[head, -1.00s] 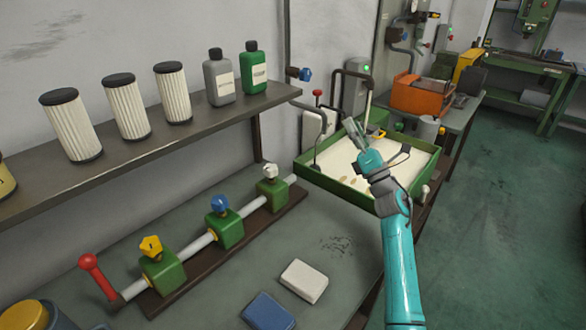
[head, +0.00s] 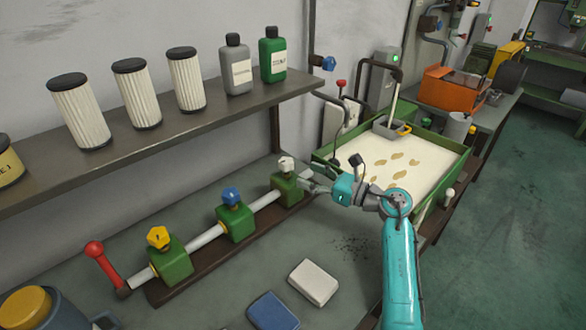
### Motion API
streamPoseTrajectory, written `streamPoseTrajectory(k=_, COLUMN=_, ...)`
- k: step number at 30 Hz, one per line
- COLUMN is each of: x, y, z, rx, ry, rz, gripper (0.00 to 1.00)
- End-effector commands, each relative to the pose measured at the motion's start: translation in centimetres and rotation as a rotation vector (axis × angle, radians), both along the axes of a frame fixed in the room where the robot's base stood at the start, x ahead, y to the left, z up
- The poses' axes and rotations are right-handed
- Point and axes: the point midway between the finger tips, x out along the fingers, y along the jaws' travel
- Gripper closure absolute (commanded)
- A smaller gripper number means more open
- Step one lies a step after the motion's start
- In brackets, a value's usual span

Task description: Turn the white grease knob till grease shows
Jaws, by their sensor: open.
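The white knob (head: 286,164) sits on top of the rightmost green valve block (head: 287,189) on the pipe. My gripper (head: 306,181) is open just right of that block, its fingers pointing left toward it, slightly below the knob's level. Whether the fingertips touch the block I cannot tell. A blue knob (head: 231,196) and a yellow knob (head: 158,237) top the other two green blocks to the left. No grease is clearly visible at the white knob.
A red-handled lever (head: 95,252) stands at the pipe's left end. A white block (head: 314,282) and a blue block (head: 272,312) lie on the bench in front. A green-rimmed tray (head: 448,183) is behind my arm. Filters and bottles (head: 236,67) line the shelf above.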

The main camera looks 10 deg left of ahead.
Motion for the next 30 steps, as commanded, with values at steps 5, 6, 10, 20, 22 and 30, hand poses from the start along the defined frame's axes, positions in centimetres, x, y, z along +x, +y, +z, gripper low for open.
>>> streamPoseTrajectory(k=5, x=1.1, y=3.0, z=0.0, rx=0.0, ry=-0.001, rz=0.003, gripper=0.31)
streamPoseTrajectory(k=6, x=1.4, y=3.5, z=0.1, rx=0.0, ry=-0.001, rz=0.002, gripper=0.31)
streamPoseTrajectory(k=10, x=1.9, y=4.7, z=0.0, rx=0.001, ry=0.0, rz=0.001, gripper=0.31)
streamPoseTrajectory(k=20, x=2.3, y=5.5, z=0.0, rx=0.001, ry=-0.001, rz=-0.001, gripper=0.31)
streamPoseTrajectory(k=22, x=2.3, y=5.5, z=0.0, rx=0.001, ry=0.0, rz=-0.001, gripper=0.31)
streamPoseTrajectory(k=30, x=2.3, y=5.5, z=0.0, rx=0.001, ry=0.0, rz=-0.001, gripper=0.89)
